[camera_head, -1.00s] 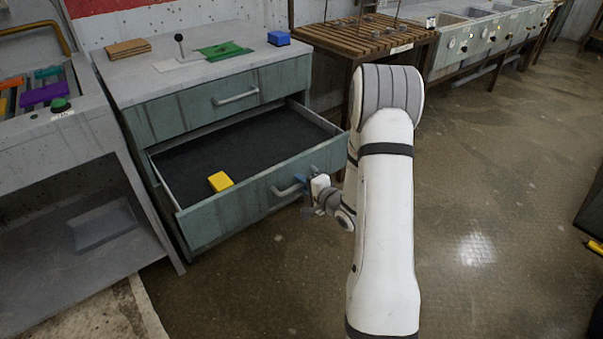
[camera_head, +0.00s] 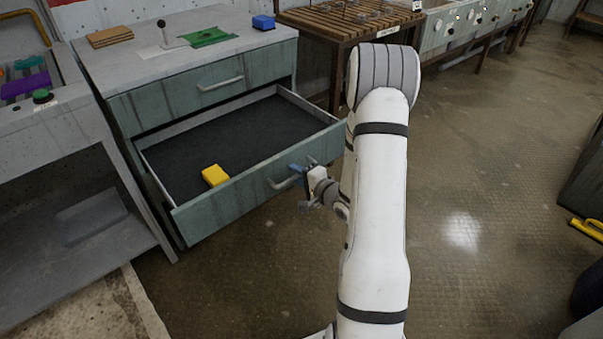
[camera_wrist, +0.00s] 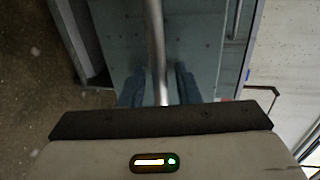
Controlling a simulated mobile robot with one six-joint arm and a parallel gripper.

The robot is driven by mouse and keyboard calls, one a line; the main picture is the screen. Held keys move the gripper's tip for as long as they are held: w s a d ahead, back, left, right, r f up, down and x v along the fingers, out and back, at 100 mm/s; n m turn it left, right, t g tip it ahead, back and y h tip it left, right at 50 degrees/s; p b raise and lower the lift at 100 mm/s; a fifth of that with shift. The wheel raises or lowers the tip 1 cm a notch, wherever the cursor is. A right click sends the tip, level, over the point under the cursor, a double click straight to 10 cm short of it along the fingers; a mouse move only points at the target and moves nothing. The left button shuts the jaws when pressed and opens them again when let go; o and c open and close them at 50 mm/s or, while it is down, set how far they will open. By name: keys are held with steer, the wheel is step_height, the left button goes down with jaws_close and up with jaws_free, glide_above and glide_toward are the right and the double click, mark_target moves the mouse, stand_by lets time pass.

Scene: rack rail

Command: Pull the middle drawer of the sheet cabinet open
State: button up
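The sheet cabinet (camera_head: 150,68) is at the left in the head view. Its top drawer (camera_head: 190,92) is shut. The drawer below it, the middle drawer (camera_head: 215,208), stands well out, with its dark floor showing. Its bar handle (camera_head: 280,183) is on the front face. My gripper (camera_head: 306,165) is at the right end of this handle. In the wrist view the handle bar (camera_wrist: 156,45) runs between the two fingers, with a gap visible on each side, so my gripper (camera_wrist: 160,88) looks open around the bar. Anything below this drawer is mostly hidden.
A yellow block (camera_head: 215,175) lies in the open drawer. A blue block (camera_head: 263,22), a green sheet (camera_head: 208,37) and brown boards (camera_head: 110,37) lie on the cabinet top. A slatted wooden table (camera_head: 350,32) stands to the right. Open floor (camera_head: 460,190) lies right of my arm.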

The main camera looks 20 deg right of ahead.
steer(key=shift+d, duration=0.1)
steer(key=p+v, duration=0.1)
steer(key=v, duration=0.6)
steer(key=shift+s, duration=0.35)
steer(key=shift+r, duration=0.15)
